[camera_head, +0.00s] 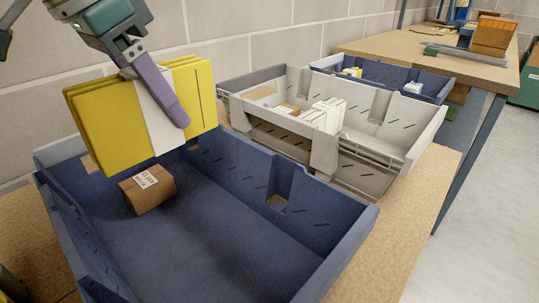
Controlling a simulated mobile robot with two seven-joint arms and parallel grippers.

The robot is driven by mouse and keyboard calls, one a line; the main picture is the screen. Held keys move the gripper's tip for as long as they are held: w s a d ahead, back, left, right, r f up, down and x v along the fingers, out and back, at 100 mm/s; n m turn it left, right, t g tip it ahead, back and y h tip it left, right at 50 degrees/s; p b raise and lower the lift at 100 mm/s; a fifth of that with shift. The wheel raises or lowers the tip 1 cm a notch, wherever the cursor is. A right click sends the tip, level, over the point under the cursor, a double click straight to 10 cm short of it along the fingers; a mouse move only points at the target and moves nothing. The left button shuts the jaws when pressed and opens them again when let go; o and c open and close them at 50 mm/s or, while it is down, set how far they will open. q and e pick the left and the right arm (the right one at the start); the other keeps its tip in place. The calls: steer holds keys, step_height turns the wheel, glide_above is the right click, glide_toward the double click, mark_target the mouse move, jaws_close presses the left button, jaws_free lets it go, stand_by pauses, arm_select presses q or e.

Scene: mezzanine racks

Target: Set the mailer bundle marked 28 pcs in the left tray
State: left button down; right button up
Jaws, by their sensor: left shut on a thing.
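My left gripper (172,112) is shut on a bundle of yellow mailers (110,128) with a white band around it. One purple finger lies across the band; the other finger is hidden behind the bundle. No count marking on the bundle is readable. The bundle is held upright, slightly tilted, over the back left part of the near blue tray (325,215). A small brown packet (147,190) with a white label lies in that tray, below the bundle. My right gripper is not in view.
A grey tray (408,130) holding white bundles (322,115) stands behind the near tray. Another blue tray (435,82) is farther back, with small items inside. A block wall (270,30) runs along the left. The near tray's front and middle floor is clear.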

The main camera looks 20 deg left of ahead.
mark_target(137, 161)
arm_select(q)
step_height(137, 161, down, 17)
steer(key=b, duration=0.3)
steer(key=shift+s+f+b, duration=0.1)
steer(key=shift+f+b, duration=0.1)
steer(key=shift+b, duration=0.1)
steer(key=shift+f, duration=0.15)
steer(key=shift+c, duration=1.1)
jaws_free()
steer(key=p+v, duration=0.3)
steer(key=v, duration=0.9)
steer(key=shift+r, duration=0.2)
